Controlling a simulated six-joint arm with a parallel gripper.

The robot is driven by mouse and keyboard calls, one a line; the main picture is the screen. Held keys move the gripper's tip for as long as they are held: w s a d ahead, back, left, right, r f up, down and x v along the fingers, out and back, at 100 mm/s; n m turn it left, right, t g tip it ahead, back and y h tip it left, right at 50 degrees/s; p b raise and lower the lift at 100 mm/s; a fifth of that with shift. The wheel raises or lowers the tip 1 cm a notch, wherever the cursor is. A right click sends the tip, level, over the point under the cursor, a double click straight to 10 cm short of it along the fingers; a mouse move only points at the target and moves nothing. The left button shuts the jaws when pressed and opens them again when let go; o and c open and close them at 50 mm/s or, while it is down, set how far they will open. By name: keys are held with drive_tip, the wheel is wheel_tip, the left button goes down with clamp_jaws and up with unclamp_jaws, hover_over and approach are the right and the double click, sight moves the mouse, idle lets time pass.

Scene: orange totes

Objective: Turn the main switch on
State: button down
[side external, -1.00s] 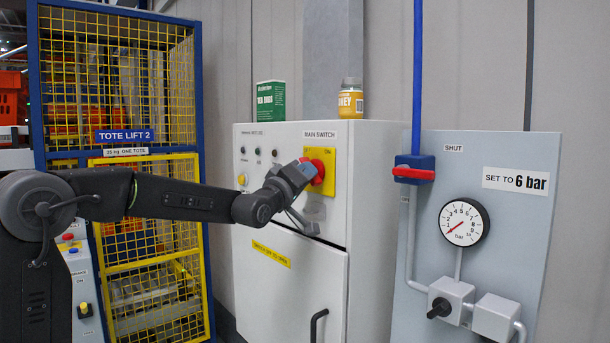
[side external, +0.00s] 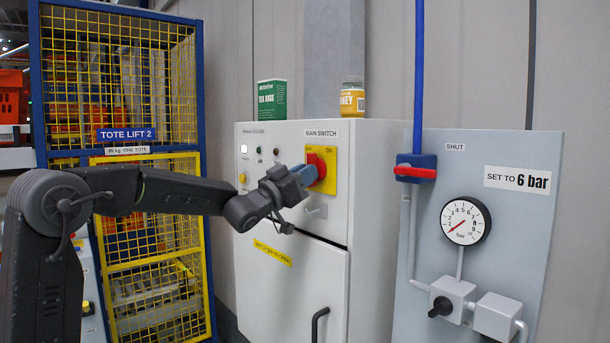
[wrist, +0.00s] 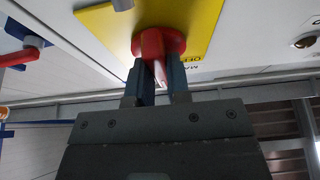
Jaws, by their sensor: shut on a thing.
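The main switch is a red rotary knob (side external: 320,163) on a yellow plate (side external: 328,184), on the front of a light grey cabinet under a "MAIN SWITCH" label. The word "ON" shows at the plate's upper right. My gripper (side external: 308,175) is at the knob, shut on its grip. In the wrist view, the two fingers of my gripper (wrist: 156,86) lie on either side of the red knob's bar (wrist: 153,50). The "OFF" lettering shows partly beside them. The fingers hide part of the knob in the side view.
A white lamp (side external: 243,149) glows on the cabinet panel. A small grey latch (side external: 316,210) sticks out below the switch. A tea box (side external: 272,99) and a honey jar (side external: 352,101) stand on top. A red valve handle (side external: 415,172) and gauge (side external: 465,220) are at right.

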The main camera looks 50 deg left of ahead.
drive_tip(key=shift+r+m, duration=0.1)
drive_tip(key=shift+m, duration=0.3)
drive_tip(key=c, duration=1.1)
unclamp_jaws()
drive_tip(key=v, duration=1.4)
drive_tip(key=shift+w+a, duration=0.1)
drive_tip(key=shift+a, duration=0.05)
drive_tip(key=s+d+f+g, duration=0.5)
drive_tip(key=s+f, duration=0.1)
drive_tip(key=s+d+f+g, duration=0.5)
drive_tip(key=s+g, duration=0.1)
drive_tip(key=s+d+f+g, duration=0.5)
drive_tip(key=s+f, duration=0.1)
drive_tip(key=shift+s+d+f+g, duration=0.15)
drive_tip(key=shift+d+f+g, duration=0.15)
drive_tip(key=shift+g, duration=0.1)
